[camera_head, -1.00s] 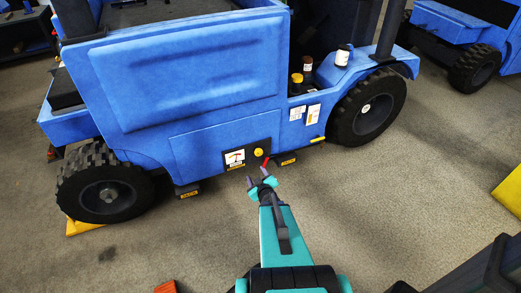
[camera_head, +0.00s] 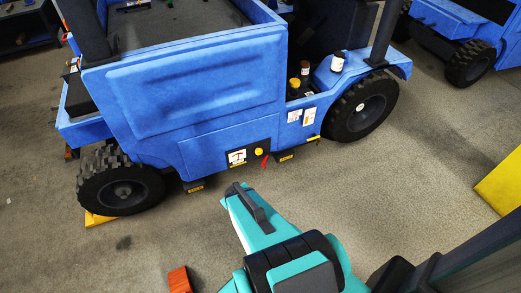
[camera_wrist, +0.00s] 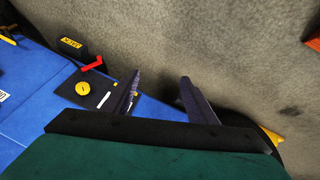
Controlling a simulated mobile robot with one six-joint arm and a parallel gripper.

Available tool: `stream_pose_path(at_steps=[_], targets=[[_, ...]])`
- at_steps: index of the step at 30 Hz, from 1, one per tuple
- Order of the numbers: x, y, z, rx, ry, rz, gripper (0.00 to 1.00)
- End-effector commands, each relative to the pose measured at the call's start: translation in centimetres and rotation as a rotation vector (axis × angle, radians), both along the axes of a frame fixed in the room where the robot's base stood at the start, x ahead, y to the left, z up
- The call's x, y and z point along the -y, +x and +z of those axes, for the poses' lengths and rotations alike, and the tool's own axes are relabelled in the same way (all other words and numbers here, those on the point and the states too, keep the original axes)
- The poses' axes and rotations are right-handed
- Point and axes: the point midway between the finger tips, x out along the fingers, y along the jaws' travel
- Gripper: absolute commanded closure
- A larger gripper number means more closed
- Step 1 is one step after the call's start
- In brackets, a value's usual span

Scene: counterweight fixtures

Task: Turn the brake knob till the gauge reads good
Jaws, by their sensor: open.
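The yellow brake knob (camera_head: 259,151) sits on a dark panel low on the blue vehicle's side; it also shows in the wrist view (camera_wrist: 83,88). The gauge (camera_head: 237,157) is a white face with red marks left of the knob in the head view; its reading is too small to tell. In the wrist view the gauge is largely hidden by a finger. A red lever (camera_head: 265,161) is beside the knob, also in the wrist view (camera_wrist: 92,64). My gripper (camera_wrist: 160,92) is open and empty, its fingers apart, off to the right of the knob in the wrist view.
The blue vehicle (camera_head: 190,85) fills the upper middle, with black wheels and yellow-labelled dark jack blocks (camera_head: 194,187) beneath. An orange block (camera_head: 180,280) and yellow ramp (camera_head: 500,182) stand on the grey floor.

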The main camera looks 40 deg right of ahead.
Motion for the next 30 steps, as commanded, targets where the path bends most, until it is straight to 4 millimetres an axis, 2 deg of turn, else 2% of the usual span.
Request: stream_pose_path(at_steps=[1, 8, 17, 30], targets=[[-1.2, -0.5, 1.5, -0.03, 0.014, 0.002, 0.47], [-6.0, -3.6, 3.8, -0.183, 0.086, 0.003, 0.47], [-12.2, -8.4, 8.0, -0.392, 0.172, 0.013, 0.47], [-20.4, -16.4, 16.4, -0.713, 0.274, 0.046, 0.47]])
